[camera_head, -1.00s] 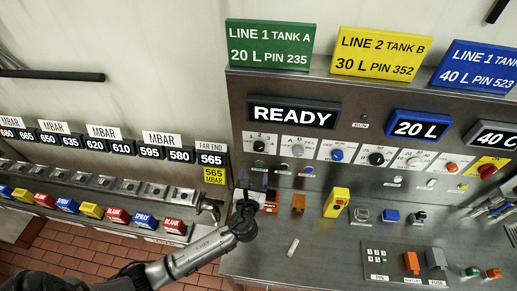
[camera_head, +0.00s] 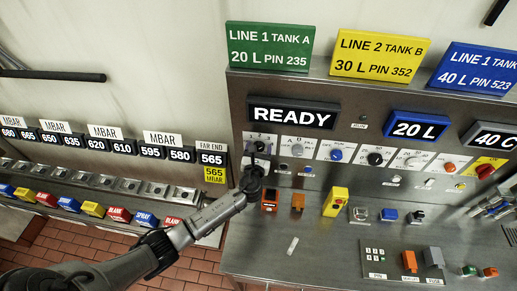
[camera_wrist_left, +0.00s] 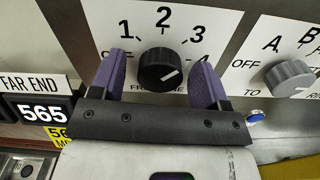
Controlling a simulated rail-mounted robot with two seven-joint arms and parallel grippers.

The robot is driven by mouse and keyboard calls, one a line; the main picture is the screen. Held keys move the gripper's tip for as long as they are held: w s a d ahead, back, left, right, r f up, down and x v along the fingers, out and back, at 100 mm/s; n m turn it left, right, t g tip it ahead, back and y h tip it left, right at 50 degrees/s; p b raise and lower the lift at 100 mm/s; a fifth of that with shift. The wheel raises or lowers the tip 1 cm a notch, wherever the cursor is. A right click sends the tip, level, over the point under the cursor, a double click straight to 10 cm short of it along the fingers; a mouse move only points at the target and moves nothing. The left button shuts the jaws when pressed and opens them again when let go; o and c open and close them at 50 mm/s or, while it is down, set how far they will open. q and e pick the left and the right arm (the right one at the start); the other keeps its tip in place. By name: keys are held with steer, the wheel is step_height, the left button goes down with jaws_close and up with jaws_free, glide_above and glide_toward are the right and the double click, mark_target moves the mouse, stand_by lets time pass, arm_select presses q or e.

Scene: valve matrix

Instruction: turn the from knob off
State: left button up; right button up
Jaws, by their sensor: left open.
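The from knob (camera_wrist_left: 160,68) is a round black knob on a white plate in the left wrist view. The plate is marked OFF at left, then 1, 2, 3 and 4. Its white pointer line lies toward the right, on the 4 side. The caption below it is partly hidden. My left gripper (camera_wrist_left: 160,82) is open, with one purple finger on each side of the knob. I cannot tell whether the fingers touch it. In the head view the left gripper (camera_head: 255,164) covers much of that knob. My right gripper is not in view.
The grey A/B knob (camera_wrist_left: 289,78), marked TO, sits close to the right. More knobs, such as the blue one (camera_head: 337,155), continue along the row. An orange block (camera_head: 298,201) and a yellow box (camera_head: 337,201) stand on the ledge below. The 565 display (camera_head: 211,158) is to the left.

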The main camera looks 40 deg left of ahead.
arm_select(q)
steer(key=shift+c, duration=0.4)
steer(key=c, duration=0.8)
steer(key=shift+c, duration=0.2)
